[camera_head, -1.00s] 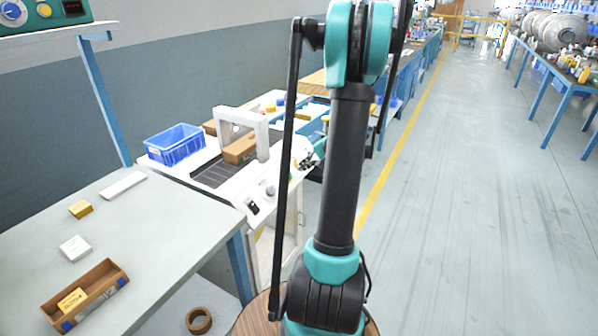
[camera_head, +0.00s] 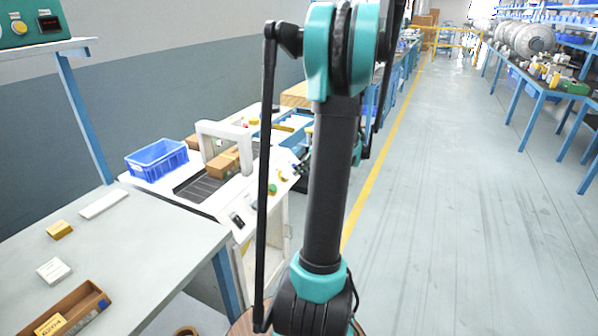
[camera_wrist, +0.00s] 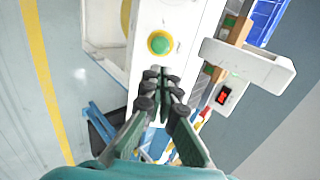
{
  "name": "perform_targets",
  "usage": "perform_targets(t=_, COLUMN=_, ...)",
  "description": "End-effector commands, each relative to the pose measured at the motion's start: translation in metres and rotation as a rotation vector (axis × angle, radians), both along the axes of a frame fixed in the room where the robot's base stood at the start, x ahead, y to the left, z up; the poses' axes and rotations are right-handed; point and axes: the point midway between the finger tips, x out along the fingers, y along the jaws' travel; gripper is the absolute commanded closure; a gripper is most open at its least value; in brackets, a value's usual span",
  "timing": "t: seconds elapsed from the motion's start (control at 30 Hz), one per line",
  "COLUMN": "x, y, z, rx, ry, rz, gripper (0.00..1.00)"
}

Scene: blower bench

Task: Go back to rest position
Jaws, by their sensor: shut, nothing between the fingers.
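My gripper (camera_wrist: 160,82) shows in the wrist view, shut and empty. Its fingertips point toward a white machine panel with a round green and yellow button (camera_wrist: 160,42). The gap between fingertips and panel cannot be judged. In the head view my arm rises through the middle of the picture, and my gripper cannot be made out there.
A grey bench at the lower left holds a cardboard box (camera_head: 70,312), a white box (camera_head: 53,270) and a yellow box (camera_head: 60,230). Behind it are a blue crate (camera_head: 157,160) and a white arch (camera_head: 226,148). The floor (camera_head: 450,200) at right is clear.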

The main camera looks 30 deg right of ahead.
Motion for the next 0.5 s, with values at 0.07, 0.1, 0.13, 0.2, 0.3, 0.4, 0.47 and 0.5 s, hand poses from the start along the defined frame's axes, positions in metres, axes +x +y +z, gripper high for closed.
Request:
perform_targets(t=0.07, x=0.000, y=0.000, z=0.000, rx=0.000, ry=0.000, rz=0.000, gripper=1.00)
perform_targets(t=0.1, x=0.000, y=0.000, z=0.000, rx=0.000, ry=0.000, rz=0.000, gripper=1.00)
perform_targets(t=0.13, x=0.000, y=0.000, z=0.000, rx=0.000, ry=0.000, rz=0.000, gripper=1.00)
perform_targets(t=0.2, x=0.000, y=0.000, z=0.000, rx=0.000, ry=0.000, rz=0.000, gripper=1.00)
perform_targets(t=0.3, x=0.000, y=0.000, z=0.000, rx=0.000, ry=0.000, rz=0.000, gripper=1.00)
perform_targets(t=0.4, x=-0.002, y=0.007, z=0.000, rx=-0.011, ry=0.004, rz=0.011, gripper=1.00)
perform_targets(t=0.47, x=-0.006, y=0.019, z=-0.001, rx=-0.033, ry=0.014, rz=0.031, gripper=1.00)
perform_targets(t=0.5, x=-0.010, y=0.032, z=-0.002, rx=-0.054, ry=0.020, rz=0.051, gripper=1.00)
